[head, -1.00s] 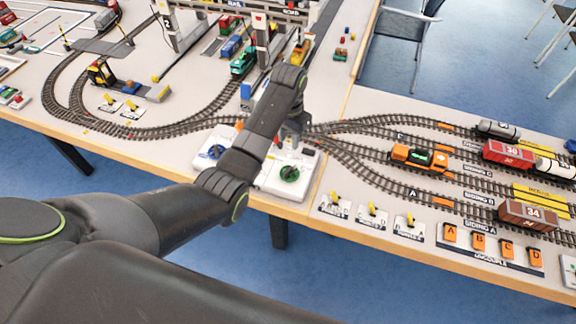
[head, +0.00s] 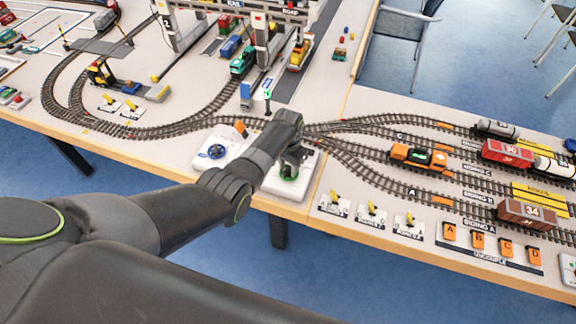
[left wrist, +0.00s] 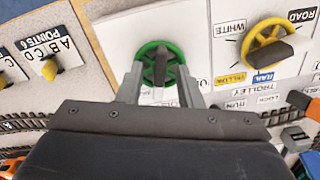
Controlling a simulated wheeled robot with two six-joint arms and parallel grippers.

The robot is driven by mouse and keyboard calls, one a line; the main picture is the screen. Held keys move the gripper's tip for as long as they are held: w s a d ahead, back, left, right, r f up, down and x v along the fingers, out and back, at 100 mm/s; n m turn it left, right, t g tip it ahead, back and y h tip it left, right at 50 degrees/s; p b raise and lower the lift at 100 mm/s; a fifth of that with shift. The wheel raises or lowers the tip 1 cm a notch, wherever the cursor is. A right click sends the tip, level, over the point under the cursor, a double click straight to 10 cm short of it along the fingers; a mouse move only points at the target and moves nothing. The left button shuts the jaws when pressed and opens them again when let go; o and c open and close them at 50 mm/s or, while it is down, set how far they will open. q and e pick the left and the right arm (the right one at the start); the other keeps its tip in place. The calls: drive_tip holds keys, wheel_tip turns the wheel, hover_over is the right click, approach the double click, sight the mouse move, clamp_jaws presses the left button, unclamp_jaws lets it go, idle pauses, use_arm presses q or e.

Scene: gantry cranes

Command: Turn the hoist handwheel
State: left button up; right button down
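A green handwheel (head: 287,173) with a dark bar across it sits on a white panel (head: 270,187) near the table's front edge. I cannot read a hoist label on it. My left gripper (head: 291,160) points down over this wheel and partly hides it. In the left wrist view, the open fingers of my left gripper (left wrist: 160,75) stand apart on either side of the green wheel (left wrist: 157,52). I cannot tell whether they touch its rim. My right gripper is not in view.
A yellow wheel (left wrist: 268,45) with a dark bar sits beside the green one in the left wrist view, among printed labels. Tracks with wagons, such as the red wagon (head: 507,154), lie to the right. The crane gantry (head: 250,10) stands behind.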

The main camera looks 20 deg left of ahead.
use_arm(q)
clamp_jaws()
idle(0.5)
drive_tip(key=n+p, duration=0.1)
drive_tip(key=n, duration=0.2)
drive_tip(key=shift+d, duration=0.1)
drive_tip(key=n, duration=0.3)
drive_tip(key=shift+d+n+p, duration=0.1)
drive_tip(key=shift+n+p, duration=0.2)
drive_tip(key=shift+p, duration=0.1)
drive_tip(key=n, duration=0.3)
drive_tip(key=shift+n, duration=0.3)
drive_tip(key=shift+d+n+p, duration=0.1)
drive_tip(key=shift+n+p, duration=0.2)
drive_tip(key=shift+n, duration=1.3)
